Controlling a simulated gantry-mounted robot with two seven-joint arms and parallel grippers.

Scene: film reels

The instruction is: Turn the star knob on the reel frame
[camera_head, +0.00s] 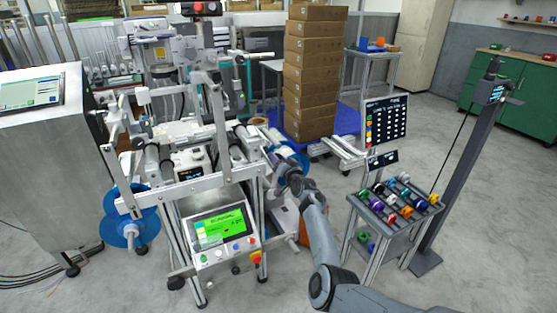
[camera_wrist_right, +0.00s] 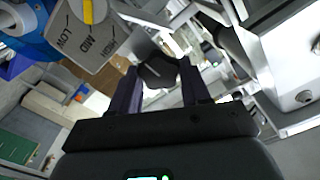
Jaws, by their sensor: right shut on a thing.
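The reel frame (camera_head: 205,180) stands left of centre in the head view, with a blue reel on each side. The star knob (camera_wrist_right: 158,72) shows as a dark knob between the fingers in the right wrist view. My right gripper (camera_wrist_right: 158,80) is shut on it, with one dark finger on each side. In the head view my right gripper (camera_head: 284,172) is at the frame's right side, and the knob is hidden there. A grey dial plate (camera_wrist_right: 90,40) marked LOW, MID and HIGH has a yellow pointer near MID. My left gripper is not in view.
The right blue reel (camera_head: 292,160) is close beside my right gripper. A control panel (camera_head: 220,229) with a green screen is on the frame's front. A cart (camera_head: 393,228) with coloured rolls stands to the right. Stacked boxes (camera_head: 312,75) stand behind.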

